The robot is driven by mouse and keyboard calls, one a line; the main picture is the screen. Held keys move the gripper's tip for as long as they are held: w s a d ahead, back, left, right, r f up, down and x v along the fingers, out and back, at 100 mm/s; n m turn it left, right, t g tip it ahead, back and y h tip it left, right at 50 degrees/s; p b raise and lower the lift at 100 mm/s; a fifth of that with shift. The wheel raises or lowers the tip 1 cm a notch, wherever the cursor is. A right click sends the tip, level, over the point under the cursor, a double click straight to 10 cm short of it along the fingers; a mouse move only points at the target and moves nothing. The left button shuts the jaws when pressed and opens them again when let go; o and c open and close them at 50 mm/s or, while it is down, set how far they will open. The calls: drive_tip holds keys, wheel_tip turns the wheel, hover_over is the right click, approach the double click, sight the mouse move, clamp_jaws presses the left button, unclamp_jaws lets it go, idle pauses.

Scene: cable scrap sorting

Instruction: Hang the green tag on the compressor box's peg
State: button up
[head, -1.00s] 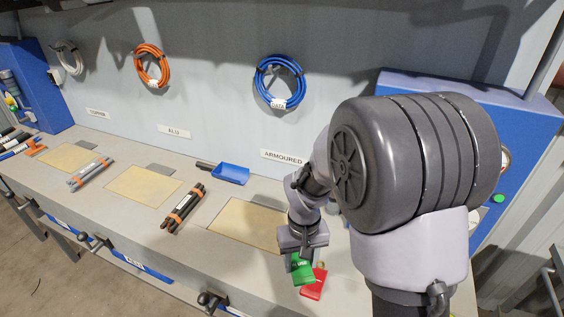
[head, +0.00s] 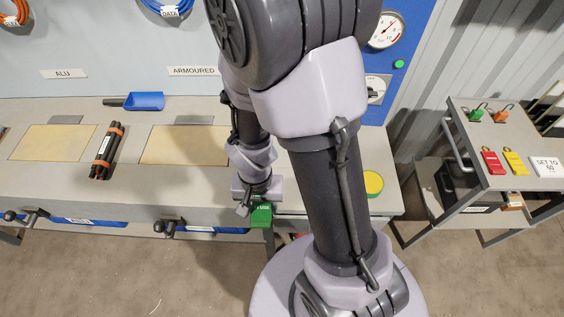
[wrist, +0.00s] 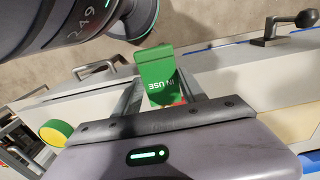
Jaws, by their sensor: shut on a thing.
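My gripper (head: 257,200) is shut on the green tag (head: 261,216), low over the bench's front edge. In the wrist view the tag (wrist: 158,72) stands out between the two fingers (wrist: 160,92), its "IN USE" lettering upside down. A sliver of red shows below it there. The compressor box (head: 402,90) is the blue box behind my arm, with a round gauge (head: 386,30), a smaller dial and a green button (head: 398,64). My arm hides much of its front, and I cannot make out its peg.
A yellow disc with a green rim (head: 373,183) sits on the bench (head: 310,192) right of my arm. A trolley (head: 500,140) at right carries a red tag (head: 492,162), a yellow tag (head: 515,162) and a "SET TO 60" card (head: 547,166). Bundled black cables (head: 107,150) lie left.

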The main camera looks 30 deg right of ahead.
drive_tip(key=w+d, duration=0.2)
drive_tip(key=d, duration=0.1)
drive_tip(key=w+d+b, duration=0.1)
drive_tip(key=w+d, duration=0.1)
drive_tip(key=d, duration=0.1)
drive_tip(key=w+d+f+b, duration=0.1)
drive_tip(key=w+d, duration=0.1)
drive_tip(key=d, duration=0.1)
drive_tip(key=shift+w+d+f+b, duration=0.25)
drive_tip(key=shift+w+d, duration=0.1)
drive_tip(key=shift+d, duration=0.2)
drive_tip(key=shift+w+d+f+b, duration=0.2)
drive_tip(key=shift+w+d, duration=0.1)
drive_tip(key=shift+d, duration=0.2)
wheel_tip(320, 180, down, 2)
drive_tip(key=shift+f+b, duration=0.1)
drive_tip(key=shift+b, duration=0.5)
drive_tip(key=shift+a+f, duration=0.1)
drive_tip(key=shift+f, duration=0.25)
drive_tip(key=o, duration=1.3)
drive_tip(key=shift+r, duration=0.1)
